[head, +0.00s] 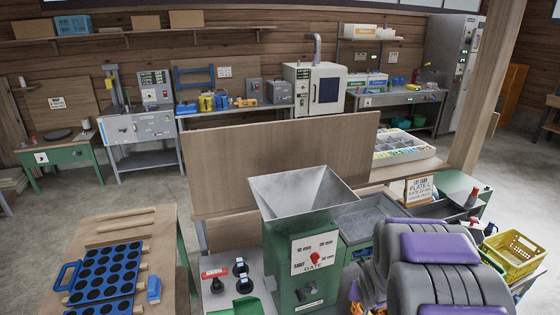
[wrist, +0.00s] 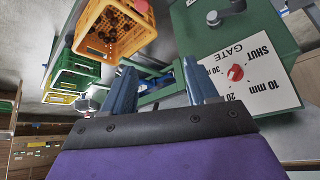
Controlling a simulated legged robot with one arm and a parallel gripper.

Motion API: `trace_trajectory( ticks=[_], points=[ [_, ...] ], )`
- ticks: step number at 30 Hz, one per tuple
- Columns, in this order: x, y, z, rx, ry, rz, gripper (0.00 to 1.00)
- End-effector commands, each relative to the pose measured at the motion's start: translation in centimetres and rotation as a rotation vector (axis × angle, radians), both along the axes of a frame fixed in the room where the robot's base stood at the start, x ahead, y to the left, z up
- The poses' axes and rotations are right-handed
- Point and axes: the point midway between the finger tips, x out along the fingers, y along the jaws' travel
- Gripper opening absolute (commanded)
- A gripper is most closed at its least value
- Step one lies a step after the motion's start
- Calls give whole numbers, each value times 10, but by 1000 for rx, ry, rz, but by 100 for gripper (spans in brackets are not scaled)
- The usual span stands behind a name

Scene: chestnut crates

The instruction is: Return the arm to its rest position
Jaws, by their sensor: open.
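My arm, grey with purple pads, fills the lower right of the head view and stands folded in front of the green machine and bench. My gripper (wrist: 159,67) shows in the wrist view, its two blue-grey fingers spread apart with nothing held between them. In the head view I cannot make out its fingers. The green machine (head: 293,272) with a grey hopper (head: 303,197) and a red gate knob stands left of my arm. Its gate plate (wrist: 262,80) is beyond and right of the fingers in the wrist view.
An orange crate (wrist: 131,44) holding dark chestnuts and a green crate (wrist: 66,80) lie left in the wrist view. A yellow crate (head: 517,252) stands at the head view's right. A table with a blue tray (head: 68,276) is at left. Open floor lies behind it.

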Motion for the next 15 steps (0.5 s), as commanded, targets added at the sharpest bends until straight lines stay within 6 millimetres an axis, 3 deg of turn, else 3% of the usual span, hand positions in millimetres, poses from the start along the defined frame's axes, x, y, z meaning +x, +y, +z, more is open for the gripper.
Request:
trace_trajectory(
  ticks=[3, 11, 15],
  points=[
    [-29, 3, 33, -35, 71, -2, 58],
    [-111, 20, 89, -66, 251, 12, 58],
    [-161, 35, 115, -59, 348, 36, 58]
  ],
)
